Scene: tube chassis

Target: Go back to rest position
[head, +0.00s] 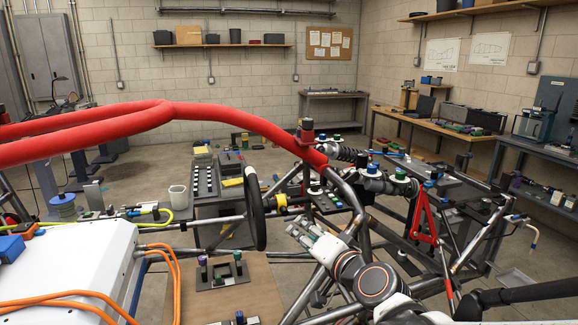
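My gripper (300,233) is in the lower middle of the head view, at the end of my white and grey arm. It points up and to the left, over the tubes of the chassis (357,205). Its fingers are small and seen at a slant, so I cannot tell whether they are apart or closed. I see no clear object between them. The black steering wheel (254,207) stands left of the gripper, apart from it in the picture.
A thick red tube (230,112) crosses the view above the gripper. A white box (65,265) with orange cables fills the lower left. A brown board (240,295) bears a dark holder with coloured pieces. Workbenches (440,130) line the right wall.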

